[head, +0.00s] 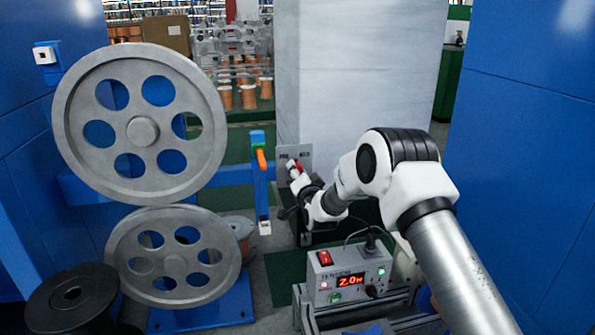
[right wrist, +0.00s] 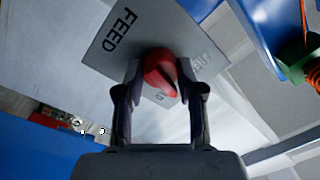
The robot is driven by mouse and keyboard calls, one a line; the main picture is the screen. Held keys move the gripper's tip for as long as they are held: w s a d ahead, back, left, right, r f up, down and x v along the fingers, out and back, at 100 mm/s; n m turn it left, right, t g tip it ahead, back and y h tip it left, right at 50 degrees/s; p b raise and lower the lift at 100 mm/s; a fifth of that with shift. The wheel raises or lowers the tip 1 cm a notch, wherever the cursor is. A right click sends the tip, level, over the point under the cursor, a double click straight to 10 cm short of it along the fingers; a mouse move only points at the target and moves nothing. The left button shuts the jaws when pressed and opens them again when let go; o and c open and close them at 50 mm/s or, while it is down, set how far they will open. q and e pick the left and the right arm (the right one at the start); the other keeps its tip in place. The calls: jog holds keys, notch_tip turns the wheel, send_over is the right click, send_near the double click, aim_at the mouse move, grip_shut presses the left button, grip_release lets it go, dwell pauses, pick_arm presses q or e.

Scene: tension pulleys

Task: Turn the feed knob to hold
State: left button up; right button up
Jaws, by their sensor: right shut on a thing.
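The red feed knob (right wrist: 160,73) sits on a grey plate (right wrist: 120,38) marked FEED, in the right wrist view. A black pointer line shows on the knob. Other lettering on the plate is partly hidden and hard to read. My right gripper (right wrist: 160,97) is shut on the knob, one finger on each side of it. In the head view the plate (head: 303,152) is fixed on the grey column, and my right gripper (head: 297,172) is at it, with a bit of red showing. My left gripper is not in view.
Two large grey pulleys (head: 88,124) (head: 117,245) stand at the left. A blue arm with an orange and green piece (head: 260,158) is left of the plate. A control box (head: 322,283) with a red display stands below my right arm.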

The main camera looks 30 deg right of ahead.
jog(key=m, duration=0.5)
jog(key=shift+f+m+h, duration=0.1)
jog(key=shift+m+h, duration=0.3)
dwell(0.4)
jog(key=o, duration=1.1)
jog(key=shift+o, duration=0.2)
jog(key=v, duration=1.2)
